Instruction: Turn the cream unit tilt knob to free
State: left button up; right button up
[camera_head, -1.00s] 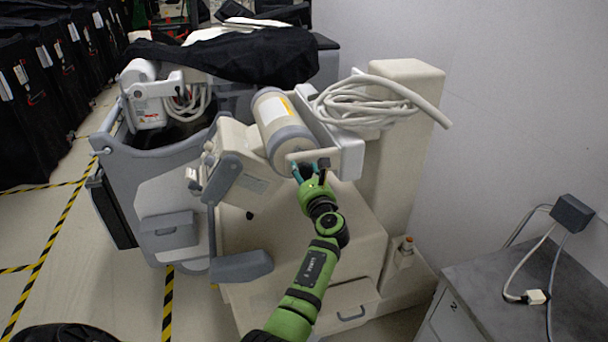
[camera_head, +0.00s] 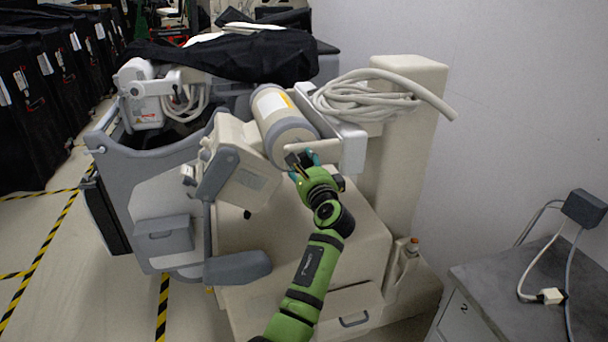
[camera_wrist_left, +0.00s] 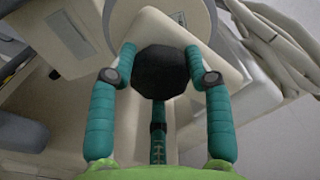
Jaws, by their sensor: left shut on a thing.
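The cream unit (camera_head: 300,225) stands against the wall, with a cream cylinder (camera_head: 280,118) on top. The black, many-sided tilt knob (camera_wrist_left: 160,72) sits at the cylinder's lower end, in the middle of the left wrist view. My left gripper (camera_head: 303,162) comes up to it from below. In the left wrist view its teal fingers (camera_wrist_left: 160,68) are closed around the knob, one on each side and one below. In the head view the fingers and hand hide most of the knob. No marking for free is readable. My right gripper is not in view.
Coiled pale hose (camera_head: 362,98) lies beside the cylinder. A grey and white unit (camera_head: 150,190) stands left of the cream one. A grey cabinet (camera_head: 500,300) with a cable and dark box is at lower right. Striped floor tape (camera_head: 40,250) runs at left.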

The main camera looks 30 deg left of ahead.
pick_arm(q)
jog(key=n+b, duration=0.5)
jog(key=n, duration=0.1)
jog(key=shift+f, duration=0.1)
jog(key=shift+n+b, duration=0.95)
jog(key=shift+n, duration=0.15)
jog(key=shift+r+n, duration=0.2)
jog(key=shift+n, duration=0.1)
jog(key=o, duration=1.2)
jog(key=shift+c, duration=0.2)
jog(key=shift+f, duration=0.1)
